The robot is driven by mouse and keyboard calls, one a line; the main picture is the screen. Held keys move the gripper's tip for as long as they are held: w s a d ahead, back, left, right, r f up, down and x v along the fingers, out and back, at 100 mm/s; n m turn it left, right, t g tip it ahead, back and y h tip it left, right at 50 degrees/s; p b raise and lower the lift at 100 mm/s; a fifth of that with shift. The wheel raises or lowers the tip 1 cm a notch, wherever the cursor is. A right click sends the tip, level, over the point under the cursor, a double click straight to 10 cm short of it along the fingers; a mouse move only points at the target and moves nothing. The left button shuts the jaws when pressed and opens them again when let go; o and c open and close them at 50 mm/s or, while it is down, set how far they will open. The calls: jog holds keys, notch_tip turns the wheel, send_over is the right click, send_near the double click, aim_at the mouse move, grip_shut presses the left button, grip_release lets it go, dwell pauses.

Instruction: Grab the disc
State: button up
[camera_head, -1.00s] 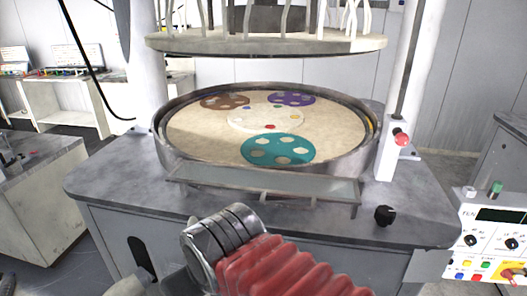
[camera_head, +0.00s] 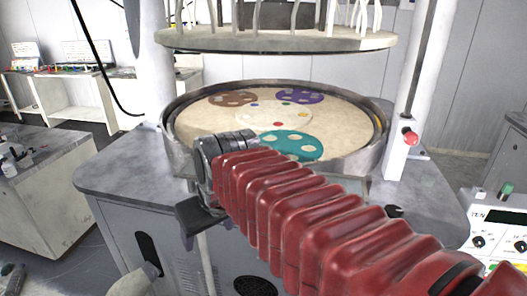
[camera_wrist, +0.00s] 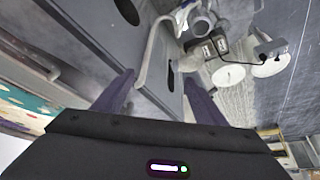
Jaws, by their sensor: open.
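In the head view, a teal disc (camera_head: 291,145) with holes lies at the front of the round sand-coloured platen (camera_head: 205,125). A brown disc (camera_head: 233,98) and a purple disc (camera_head: 300,96) lie at its back, and a pale disc (camera_head: 265,115) with coloured dots lies in the middle. My red-sleeved arm covers the platen's front edge. In the wrist view, my gripper (camera_wrist: 158,77) has its two dark fingers apart with no disc between them. Part of a teal, holed surface (camera_wrist: 14,108) shows at that view's left edge, away from the fingers.
A round upper plate (camera_head: 280,41) hangs above the platen. The platen has a raised rim (camera_head: 372,158) and stands on a grey machine top (camera_head: 120,178). A post with a red knob (camera_head: 410,138) is at right. A control panel (camera_head: 497,225) stands at the right edge.

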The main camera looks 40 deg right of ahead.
jog(key=shift+m+g, duration=0.3)
jog(key=shift+m, duration=0.1)
jog(key=w+d+r, duration=0.1)
jog(key=w+d, duration=0.3)
jog(key=d, duration=0.2)
jog(key=w+d+r, duration=0.1)
jog(key=w+d, duration=0.3)
jog(key=d, duration=0.2)
jog(key=w+d+r, duration=0.1)
jog(key=w+d, duration=0.2)
jog(key=d, duration=0.3)
jog(key=shift+w, duration=0.4)
jog(key=d+f, duration=0.1)
jog(key=d, duration=0.5)
jog(key=w+d+f, duration=0.1)
jog(key=d, duration=0.5)
jog(key=w+d+f, duration=0.1)
jog(key=d, duration=0.6)
jog(key=shift+w, duration=0.2)
jog(key=shift+s+d, duration=0.1)
jog(key=shift+s, duration=0.05)
jog(key=shift+w+d, duration=0.25)
jog(key=shift+w, duration=1.65)
jog(key=shift+w+d, duration=0.2)
jog(key=shift+w, duration=1.7)
jog(key=shift+w+d, duration=0.25)
jog(key=shift+w, duration=1.65)
